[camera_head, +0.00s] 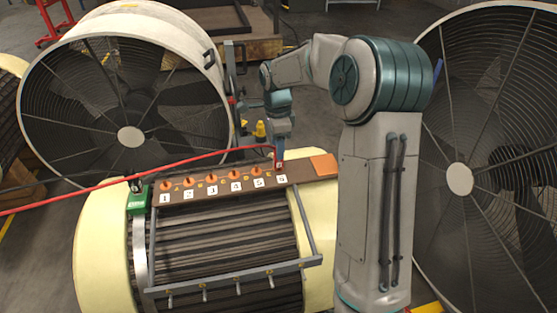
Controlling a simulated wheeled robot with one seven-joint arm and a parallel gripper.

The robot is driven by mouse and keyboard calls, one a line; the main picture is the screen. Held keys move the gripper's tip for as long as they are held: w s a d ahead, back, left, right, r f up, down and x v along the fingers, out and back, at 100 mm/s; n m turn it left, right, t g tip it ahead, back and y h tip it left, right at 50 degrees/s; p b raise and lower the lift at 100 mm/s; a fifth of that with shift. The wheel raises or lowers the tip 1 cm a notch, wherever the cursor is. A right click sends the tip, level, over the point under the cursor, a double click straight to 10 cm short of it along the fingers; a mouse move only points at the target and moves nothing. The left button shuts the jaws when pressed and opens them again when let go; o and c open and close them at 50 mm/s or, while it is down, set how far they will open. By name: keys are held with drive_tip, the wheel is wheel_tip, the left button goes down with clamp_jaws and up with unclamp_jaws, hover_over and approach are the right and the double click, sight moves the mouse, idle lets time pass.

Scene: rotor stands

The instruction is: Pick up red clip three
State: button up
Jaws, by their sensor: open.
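A red clip (279,163) stands at the right end of the numbered brown board (222,189), just above the rightmost white label.
The board has several orange studs (211,177) and lies on a ribbed rotor stand (225,235) with cream rims. A green block (138,201) with a dark clip sits at its left. A metal rail with pegs (238,284) crosses the front. Large fans stand left (130,137) and right (460,179).

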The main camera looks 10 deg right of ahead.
drive_tip(key=f, duration=0.1)
drive_tip(key=f+b, duration=0.1)
drive_tip(key=f, duration=0.3)
drive_tip(key=shift+s, duration=0.4)
clamp_jaws()
drive_tip(key=shift+r, duration=0.1)
